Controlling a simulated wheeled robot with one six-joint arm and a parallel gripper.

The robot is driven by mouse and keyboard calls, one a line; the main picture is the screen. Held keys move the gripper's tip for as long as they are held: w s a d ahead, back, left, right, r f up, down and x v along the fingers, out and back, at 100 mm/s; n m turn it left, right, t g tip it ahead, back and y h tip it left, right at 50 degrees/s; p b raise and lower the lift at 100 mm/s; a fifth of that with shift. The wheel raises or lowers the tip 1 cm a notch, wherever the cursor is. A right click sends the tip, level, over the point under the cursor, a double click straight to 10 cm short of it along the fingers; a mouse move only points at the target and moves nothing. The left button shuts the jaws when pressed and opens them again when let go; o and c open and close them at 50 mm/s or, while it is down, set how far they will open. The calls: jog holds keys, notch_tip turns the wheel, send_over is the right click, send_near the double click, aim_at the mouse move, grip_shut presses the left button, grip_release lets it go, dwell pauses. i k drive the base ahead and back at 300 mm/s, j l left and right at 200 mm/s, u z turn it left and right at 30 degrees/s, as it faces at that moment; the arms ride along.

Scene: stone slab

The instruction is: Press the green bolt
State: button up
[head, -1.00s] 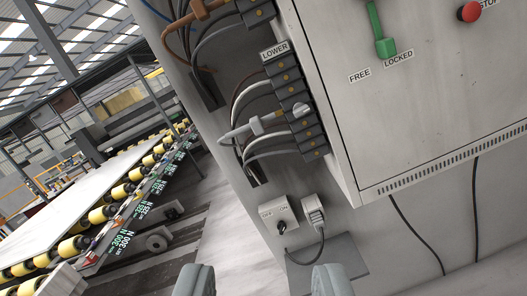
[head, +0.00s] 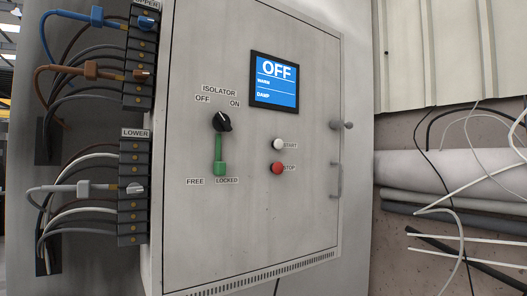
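The green bolt (head: 219,158) is a narrow upright green bar with a wider lower end. It is on the front of the grey cabinet (head: 290,215), just below the black isolator knob (head: 221,122). Its lower end is just above the FREE and LOCKED labels, nearer LOCKED (head: 227,181). OFF and ON labels stand above the knob; I cannot tell surely which one it points to. My gripper is not in view, and nothing covers the bolt.
A blue screen (head: 274,80) reads OFF. A white START button (head: 278,144) and red STOP button (head: 277,168) lie right of the bolt. Terminal blocks with cables (head: 132,190) stand left. A handle (head: 336,180) sticks out at the right edge. Loose cables (head: 455,235) hang farther right.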

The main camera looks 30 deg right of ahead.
aim_at(219, 170)
jog(key=i+l, duration=0.15)
jog(key=l, duration=0.25)
jog(key=i+l, duration=0.2)
jog(key=l, duration=0.2)
jog(key=i+l, duration=0.15)
jog(key=l, duration=0.25)
jog(key=i+l, duration=0.15)
jog(key=l, duration=0.25)
jog(key=i+l, duration=0.2)
jog(key=l, duration=0.15)
